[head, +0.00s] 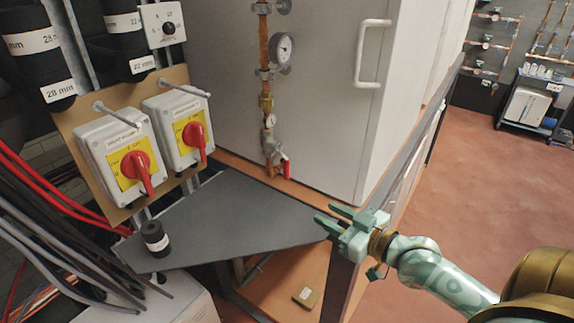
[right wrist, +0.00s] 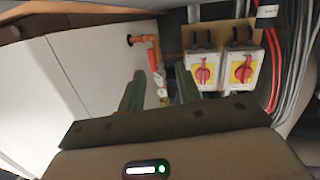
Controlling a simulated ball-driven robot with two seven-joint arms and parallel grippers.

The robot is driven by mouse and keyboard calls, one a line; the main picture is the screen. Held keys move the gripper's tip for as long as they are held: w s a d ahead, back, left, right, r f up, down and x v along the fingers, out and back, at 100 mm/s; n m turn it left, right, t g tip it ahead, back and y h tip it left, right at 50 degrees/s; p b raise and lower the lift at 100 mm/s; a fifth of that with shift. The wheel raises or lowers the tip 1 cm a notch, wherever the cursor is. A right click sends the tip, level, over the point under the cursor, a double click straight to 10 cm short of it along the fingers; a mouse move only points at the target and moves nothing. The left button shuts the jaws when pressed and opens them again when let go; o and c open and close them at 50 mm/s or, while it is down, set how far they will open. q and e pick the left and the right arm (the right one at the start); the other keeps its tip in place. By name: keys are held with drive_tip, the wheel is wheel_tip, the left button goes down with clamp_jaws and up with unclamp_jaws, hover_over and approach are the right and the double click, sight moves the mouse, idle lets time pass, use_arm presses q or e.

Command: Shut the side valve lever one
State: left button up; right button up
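The side valve has a small red lever (head: 286,168) at the lower end of the copper pipe (head: 264,60), beside the white cabinet. The lever points down, roughly along the pipe. In the right wrist view, which looks upside down, the red lever (right wrist: 152,60) shows small beyond the fingers. My right gripper (head: 326,220) is at the front right corner of the grey shelf, to the right of and nearer than the lever, not touching it. Its two fingers (right wrist: 158,88) stand apart with nothing between them. My left gripper is not in view.
Two switch boxes with red rotary handles (head: 136,170) (head: 194,135) are left of the pipe. A grey shelf (head: 235,220) lies below, with a black cylinder (head: 155,239) on it. A cabinet handle (head: 371,54) juts out above.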

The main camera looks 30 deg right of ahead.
sight(287, 178)
drive_tip(key=shift+m+t, duration=0.6)
drive_tip(key=shift+t, duration=0.1)
drive_tip(key=w+r, duration=0.1)
drive_tip(key=w, duration=0.4)
drive_tip(key=w+r+p, duration=0.1)
drive_tip(key=w, duration=0.5)
drive_tip(key=w+a+r+p, duration=0.1)
drive_tip(key=w, duration=0.5)
drive_tip(key=shift+r, duration=0.1)
clamp_jaws()
